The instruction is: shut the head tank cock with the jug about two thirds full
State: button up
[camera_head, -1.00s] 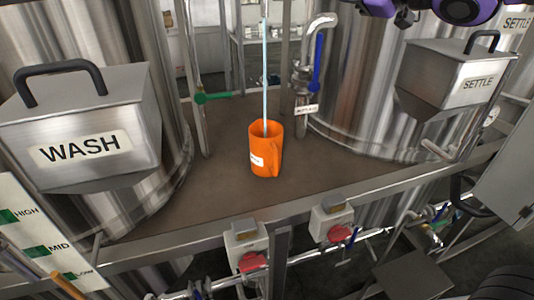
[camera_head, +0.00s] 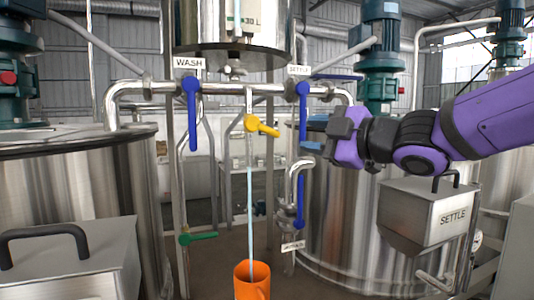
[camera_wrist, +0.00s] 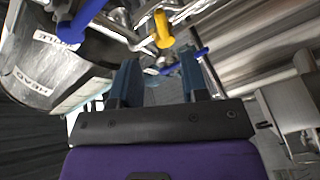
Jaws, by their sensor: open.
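The head tank (camera_head: 232,55) hangs at the top of the head view. Below it, the yellow cock handle (camera_head: 262,126) sits slantwise on the centre pipe; it also shows ahead of the fingers in the wrist view (camera_wrist: 162,28). A thin pale stream (camera_head: 250,205) falls from under this cock into the orange jug (camera_head: 252,290). Only the jug's upper part shows now, and its liquid level cannot be read. My gripper (camera_head: 312,147) is right of the yellow handle, apart from it, near the SETTLE valve. In the wrist view its two fingers (camera_wrist: 160,75) are open and empty.
Blue valve handles marked WASH (camera_head: 192,112) and SETTLE (camera_head: 303,110) hang down either side of the yellow one. A green handle (camera_head: 198,238) and another blue handle (camera_head: 300,200) are lower. Large steel tanks stand left and right.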

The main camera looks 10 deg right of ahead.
aim_at(272, 132)
jog(key=shift+r, duration=0.15)
jog(key=shift+a, duration=0.3)
jog(key=x, duration=1)
jog(key=shift+w+a, duration=0.25)
jog(key=shift+a, duration=0.05)
grip_shut()
